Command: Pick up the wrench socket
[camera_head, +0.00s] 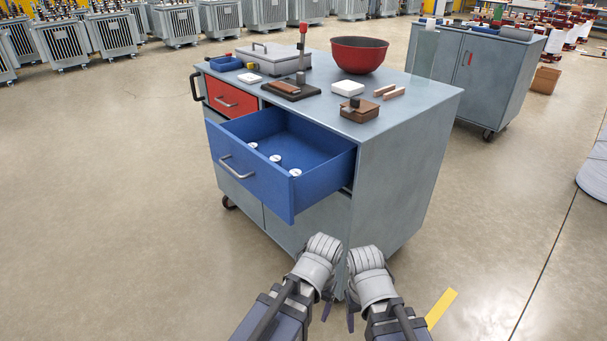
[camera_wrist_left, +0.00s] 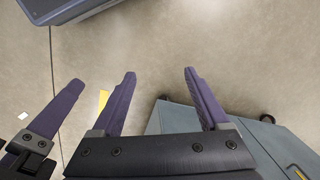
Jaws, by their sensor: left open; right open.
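I cannot clearly make out a wrench socket in either view. A small dark piece (camera_head: 354,103) stands on a brown block (camera_head: 359,113) on the cart top, too small to identify. My left gripper (camera_head: 327,309) and right gripper (camera_head: 350,318) are low in front of the cart, side by side and away from its top. In the left wrist view, my left gripper (camera_wrist_left: 160,73) is open with bare floor between its purple fingers. A finger of my right gripper (camera_wrist_left: 62,107) shows at its left. Nothing is seen held.
The grey cart (camera_head: 410,125) has an open blue drawer (camera_head: 255,175) holding several white discs, and a red drawer (camera_head: 231,97). A red bowl (camera_head: 358,54), a grey lidded box (camera_head: 272,58) and copper bars (camera_head: 394,93) stand on top. Another cabinet (camera_head: 490,85) stands behind right.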

